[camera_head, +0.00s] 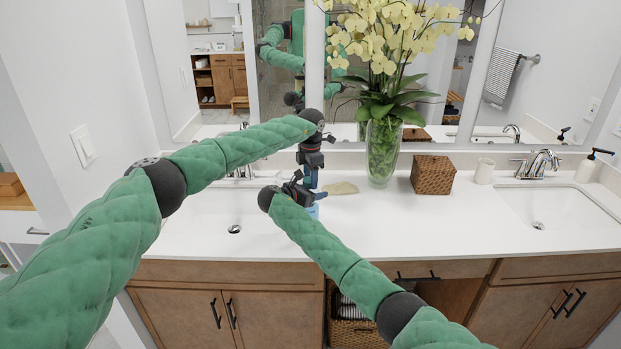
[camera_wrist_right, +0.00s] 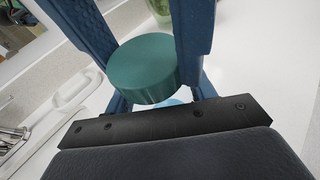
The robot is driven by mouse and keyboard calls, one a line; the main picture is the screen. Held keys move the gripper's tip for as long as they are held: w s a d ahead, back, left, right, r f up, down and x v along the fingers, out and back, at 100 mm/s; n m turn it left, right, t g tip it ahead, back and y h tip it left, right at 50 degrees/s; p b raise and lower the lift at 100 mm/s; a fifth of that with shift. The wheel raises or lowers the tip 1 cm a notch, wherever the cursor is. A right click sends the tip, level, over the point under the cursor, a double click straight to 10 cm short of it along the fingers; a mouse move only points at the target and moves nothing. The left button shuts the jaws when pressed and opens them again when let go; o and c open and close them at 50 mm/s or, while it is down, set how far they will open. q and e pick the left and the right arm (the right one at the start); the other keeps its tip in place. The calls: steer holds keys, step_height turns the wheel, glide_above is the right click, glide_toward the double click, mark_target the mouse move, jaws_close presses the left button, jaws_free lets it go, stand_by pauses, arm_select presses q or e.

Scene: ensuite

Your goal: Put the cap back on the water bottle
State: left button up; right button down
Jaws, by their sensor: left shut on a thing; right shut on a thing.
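My left gripper (camera_head: 311,180) points down from above, and its two blue fingers stand on both sides of a round teal cap (camera_wrist_right: 143,66) in the right wrist view. It is shut on the cap. A light blue water bottle (camera_head: 314,211) stands on the counter below, partly hidden by my right gripper (camera_head: 304,193). My right gripper is shut on the bottle from the side. A sliver of the bottle (camera_wrist_right: 174,102) shows under the cap. I cannot tell whether cap and bottle touch.
A white counter (camera_head: 400,225) with sinks left (camera_head: 205,222) and right (camera_head: 555,205) surrounds the bottle. Behind are a glass vase with orchids (camera_head: 382,150), a woven box (camera_head: 432,175), a white cup (camera_head: 484,171) and a soap dispenser (camera_head: 588,168).

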arm_select(q)
steer(key=o, duration=1.1)
steer(key=shift+a, duration=0.1)
steer(key=shift+r, duration=2.3)
steer(key=shift+c, duration=0.6)
steer(key=r, duration=0.3)
steer(key=shift+w+r, duration=0.1)
steer(key=shift+w, duration=0.25)
steer(key=shift+s+r+n, duration=0.15)
steer(key=shift+r+n, duration=0.1)
steer(key=shift+n, duration=0.85)
steer(key=n, duration=0.3)
steer(key=shift+s+f+n, duration=0.1)
steer(key=shift+f+n, duration=0.05)
steer(key=shift+n, duration=0.15)
steer(key=n, duration=0.3)
steer(key=shift+s, duration=0.1)
